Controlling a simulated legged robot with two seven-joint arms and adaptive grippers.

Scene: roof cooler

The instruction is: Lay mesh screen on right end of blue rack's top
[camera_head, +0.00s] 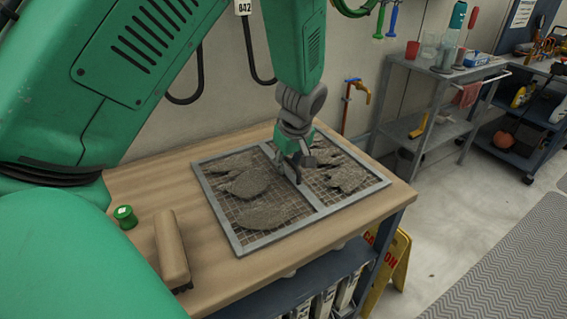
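The mesh screen (245,243) is a grey rectangular frame with a middle bar and torn, dirt-caked mesh in both halves. It lies flat, or nearly so, over the right part of the wooden top (200,293) of the blue rack (290,296). I cannot tell whether it touches the wood all over. My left gripper (297,168) points down at the screen's middle bar, its fingertips at the bar. Whether the fingers are closed on the bar is too small to tell. My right gripper is out of view.
A green spool (125,217) and a tan block-like brush (171,250) sit on the top, left of the screen. A yellow caution sign (397,265) stands by the rack's right end. A grey cart (433,105) stands behind, right.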

